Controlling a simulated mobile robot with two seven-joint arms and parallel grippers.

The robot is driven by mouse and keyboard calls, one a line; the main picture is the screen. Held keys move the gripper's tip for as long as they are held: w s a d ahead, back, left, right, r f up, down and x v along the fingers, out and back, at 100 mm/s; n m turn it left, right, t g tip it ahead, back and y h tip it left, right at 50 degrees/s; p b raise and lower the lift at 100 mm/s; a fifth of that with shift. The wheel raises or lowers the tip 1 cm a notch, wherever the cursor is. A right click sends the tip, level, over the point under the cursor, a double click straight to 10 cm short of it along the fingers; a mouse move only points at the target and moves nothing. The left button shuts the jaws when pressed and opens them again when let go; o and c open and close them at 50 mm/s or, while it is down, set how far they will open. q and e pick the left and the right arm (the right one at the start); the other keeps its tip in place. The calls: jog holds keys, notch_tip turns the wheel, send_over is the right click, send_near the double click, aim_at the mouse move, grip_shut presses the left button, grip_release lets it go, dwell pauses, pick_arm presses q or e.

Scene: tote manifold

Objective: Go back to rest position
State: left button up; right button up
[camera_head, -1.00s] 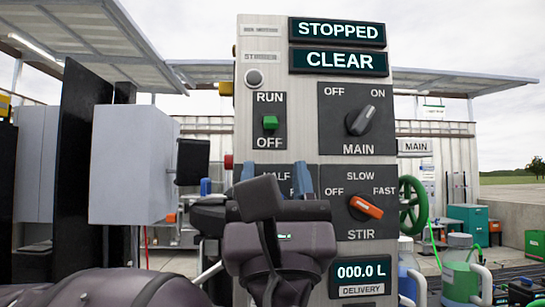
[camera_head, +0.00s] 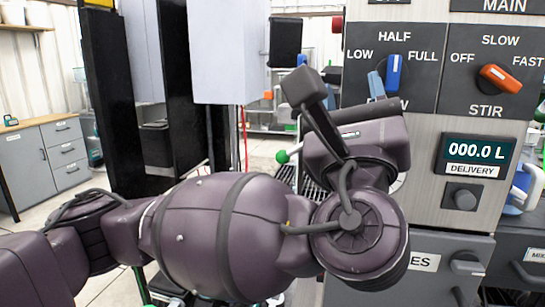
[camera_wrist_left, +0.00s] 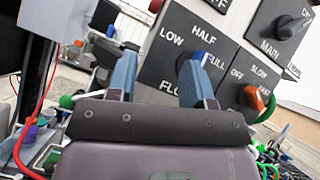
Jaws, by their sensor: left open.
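Whether that finger touches the knob is unclear. The orange stir knob (camera_head: 500,78) sits to the right. My right gripper is not in view.
A light grey box (camera_head: 228,50) and black posts stand left of the panel. A grey drawer cabinet (camera_head: 45,160) is at far left, with open floor before it.

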pick_arm(q)
jog(key=w+a+f+n+g+y, duration=0.1)
jog(key=a+f+n+g, duration=0.4)
jog(key=f, duration=0.5)
jog(key=w+a+f+n+g+y, duration=0.25)
jog(key=a+f+n, duration=0.35)
jog(key=f, duration=0.4)
jog(key=w+a+f+n+g+y, duration=0.1)
jog(key=a+f+n+g, duration=0.4)
jog(key=f, duration=0.6)
jog(key=s+a+f+n+g, duration=0.5)
jog(key=s+a+f+n, duration=0.55)
jog(key=f, duration=0.55)
jog(key=s+a+f+n+g, duration=0.2)
jog(key=s+a+f+n, duration=0.15)
jog(key=s+a, duration=0.45)
jog(key=s+a+f+n+g, duration=0.3)
jog(key=s+f, duration=0.2)
jog(key=s, duration=0.7)
jog(key=w+f+t, duration=0.8)
jog(key=w, duration=0.1)
jog(key=shift+w+d+m+t, duration=0.25)
jog(key=shift+m+t, duration=0.05)
jog(key=shift+t, duration=0.05)
jog(key=shift+h, duration=0.25)
